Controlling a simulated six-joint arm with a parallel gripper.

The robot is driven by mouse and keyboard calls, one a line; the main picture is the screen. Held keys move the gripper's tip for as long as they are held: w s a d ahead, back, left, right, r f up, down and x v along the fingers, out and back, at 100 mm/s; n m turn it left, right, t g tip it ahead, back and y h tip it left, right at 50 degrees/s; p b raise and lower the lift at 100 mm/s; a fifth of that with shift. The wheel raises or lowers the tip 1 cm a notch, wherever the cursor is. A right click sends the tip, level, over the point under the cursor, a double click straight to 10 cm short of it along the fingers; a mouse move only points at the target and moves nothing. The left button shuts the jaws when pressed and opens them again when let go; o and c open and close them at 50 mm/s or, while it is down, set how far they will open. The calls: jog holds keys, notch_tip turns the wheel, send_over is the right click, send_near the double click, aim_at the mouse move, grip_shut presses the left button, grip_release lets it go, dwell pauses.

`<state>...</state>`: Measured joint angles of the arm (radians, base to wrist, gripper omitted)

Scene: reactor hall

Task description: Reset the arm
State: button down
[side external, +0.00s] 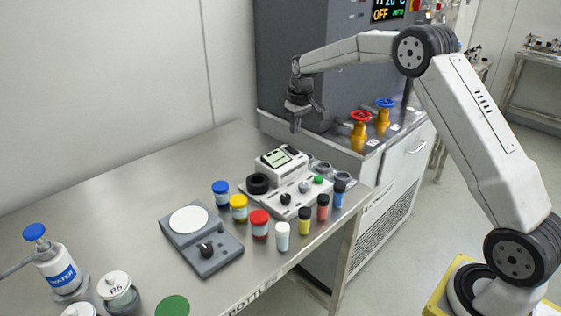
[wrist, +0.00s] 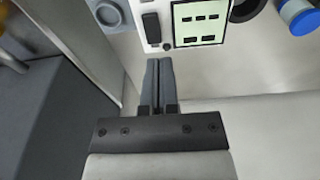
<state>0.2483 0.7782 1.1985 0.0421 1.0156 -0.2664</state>
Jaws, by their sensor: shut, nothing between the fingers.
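My gripper (side external: 297,112) hangs from my raised arm in the side external view, above the far end of the steel table. It points down and is clear of everything. In the wrist view my gripper (wrist: 159,62) shows two dark fingers pressed together with nothing between them. Below and beyond the fingertips is the white instrument (wrist: 160,30) with a pale display. The same white instrument (side external: 283,160) stands on the table in the side external view.
Several capped jars and vials, including a red-capped jar (side external: 259,222), stand near a grey plate device (side external: 203,240). A water bottle (side external: 55,268) is at the left front. Red (side external: 361,118) and blue (side external: 385,104) valves stand on the cabinet behind. The table's back left is bare.

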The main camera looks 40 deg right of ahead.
jog(key=s+a+f, duration=0.1)
jog(key=s+a, duration=0.3)
jog(key=s, duration=0.6)
jog(key=s+a+f, duration=0.2)
jog(key=s+a, duration=0.3)
jog(key=s, duration=0.5)
jog(key=s+a+f, duration=0.1)
jog(key=s+a, duration=0.4)
jog(key=s, duration=0.4)
jog(key=shift+s+f+t, duration=0.4)
